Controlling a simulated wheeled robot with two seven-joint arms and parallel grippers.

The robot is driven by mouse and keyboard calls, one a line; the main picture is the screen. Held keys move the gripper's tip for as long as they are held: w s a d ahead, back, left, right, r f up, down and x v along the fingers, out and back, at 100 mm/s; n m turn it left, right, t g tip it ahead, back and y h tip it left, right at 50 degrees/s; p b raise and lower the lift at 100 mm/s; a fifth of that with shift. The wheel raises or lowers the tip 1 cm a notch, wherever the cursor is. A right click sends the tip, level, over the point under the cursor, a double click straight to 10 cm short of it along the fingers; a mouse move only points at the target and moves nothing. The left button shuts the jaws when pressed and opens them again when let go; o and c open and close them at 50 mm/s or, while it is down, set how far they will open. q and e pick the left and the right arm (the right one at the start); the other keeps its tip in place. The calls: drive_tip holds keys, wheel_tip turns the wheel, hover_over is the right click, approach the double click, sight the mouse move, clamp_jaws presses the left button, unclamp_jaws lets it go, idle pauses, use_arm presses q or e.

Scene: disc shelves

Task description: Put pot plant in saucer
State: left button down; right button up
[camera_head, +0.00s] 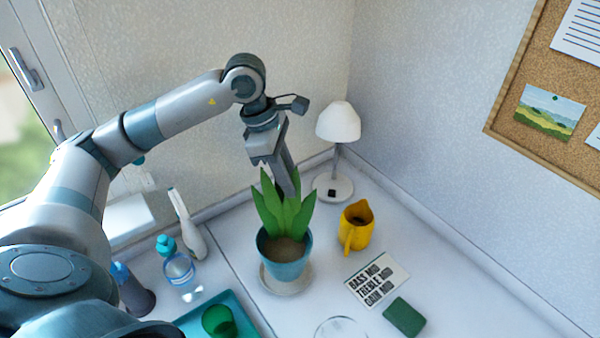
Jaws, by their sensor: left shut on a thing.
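The pot plant has green upright leaves and a blue pot (284,268) with brown soil. It stands upright over the pale round saucer (290,289), whose rim shows below and around the pot. I cannot tell whether the pot's base touches the saucer or is slightly above it. My left gripper (287,188) reaches down from above, behind the leaves, and is shut on the plant. Its fingertips are partly hidden by the leaves. My right gripper is not in view.
A white lamp (338,124) and a yellow jug (357,228) stand to the right. A printed card (377,278), a green block (404,317) and a glass dish (341,328) lie in front. Bottles (180,272) and a teal tray (246,325) with a green cup are to the left.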

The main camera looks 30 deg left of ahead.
sight(281, 216)
use_arm(q)
drive_tip(key=shift+a, duration=0.15)
drive_tip(key=shift+f, duration=0.1)
wheel_tip(281, 216, down, 4)
drive_tip(key=shift+w+r+p, duration=0.1)
drive_tip(key=shift+p, duration=0.95)
drive_tip(key=c, duration=1.5)
unclamp_jaws()
drive_tip(key=shift+c, duration=0.2)
